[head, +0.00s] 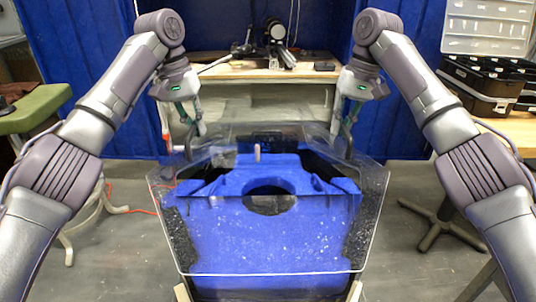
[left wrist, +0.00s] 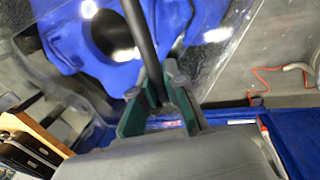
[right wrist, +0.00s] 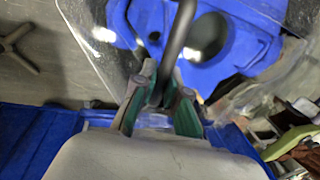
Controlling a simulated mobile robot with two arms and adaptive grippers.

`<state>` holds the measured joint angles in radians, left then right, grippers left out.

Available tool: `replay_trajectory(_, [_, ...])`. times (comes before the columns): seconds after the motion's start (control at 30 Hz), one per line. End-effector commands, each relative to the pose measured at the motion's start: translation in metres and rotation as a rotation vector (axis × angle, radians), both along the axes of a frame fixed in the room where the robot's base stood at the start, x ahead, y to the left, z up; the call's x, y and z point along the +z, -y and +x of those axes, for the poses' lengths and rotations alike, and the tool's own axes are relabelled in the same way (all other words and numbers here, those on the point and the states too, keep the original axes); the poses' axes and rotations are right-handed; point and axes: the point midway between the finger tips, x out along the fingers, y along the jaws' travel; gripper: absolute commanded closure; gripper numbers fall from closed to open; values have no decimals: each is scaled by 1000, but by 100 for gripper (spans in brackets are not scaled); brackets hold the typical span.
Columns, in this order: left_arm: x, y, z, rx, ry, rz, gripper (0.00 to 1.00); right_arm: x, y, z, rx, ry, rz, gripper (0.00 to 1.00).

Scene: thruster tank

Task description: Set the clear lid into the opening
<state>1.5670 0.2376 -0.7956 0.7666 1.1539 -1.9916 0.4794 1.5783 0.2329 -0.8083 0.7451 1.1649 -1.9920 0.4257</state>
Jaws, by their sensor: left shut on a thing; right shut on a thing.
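The clear lid (head: 270,272) is a large see-through panel with bright edges, spread over the blue tank body. Its outline narrows toward the back. The blue body (head: 270,240) shows through it, with a dark round opening (head: 269,200) in its raised part. My left gripper (head: 198,128) is at the panel's back left and my right gripper (head: 348,122) at its back right. Each is shut on a dark rod, seen in the left wrist view (left wrist: 140,40) and the right wrist view (right wrist: 178,45). I cannot tell whether the lid touches the body underneath.
A wooden bench (head: 225,70) with small devices stands behind, against blue curtains. A green padded seat (head: 35,108) is at left. Black cases (head: 480,85) sit at right on a table. A dark stool base (head: 440,222) stands on the grey floor at right.

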Motion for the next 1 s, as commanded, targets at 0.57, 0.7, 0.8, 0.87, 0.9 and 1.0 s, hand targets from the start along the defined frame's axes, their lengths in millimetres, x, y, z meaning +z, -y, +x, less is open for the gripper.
replay_trajectory(0.57, [-28, -2, 0, 4, 0, 2, 100, -28, 2, 0, -3, 0, -2, 100])
replay_trajectory(0.7, [-39, -2, 0, 4, 0, 2, 100, -39, 2, 0, -3, 0, -2, 100])
replay_trajectory(0.8, [-46, -2, 0, 4, 0, 2, 100, -46, 2, 0, -3, 0, -2, 100])
replay_trajectory(0.87, [-51, -2, 0, 4, 0, 2, 100, -51, 2, 0, -3, 0, -2, 100])
replay_trajectory(0.9, [-54, -2, 0, 4, 0, 2, 100, -54, 2, 0, -3, 0, -2, 100])
replay_trajectory(1.0, [-61, -2, 0, 4, 0, 2, 100, -61, 2, 0, -3, 0, -2, 100])
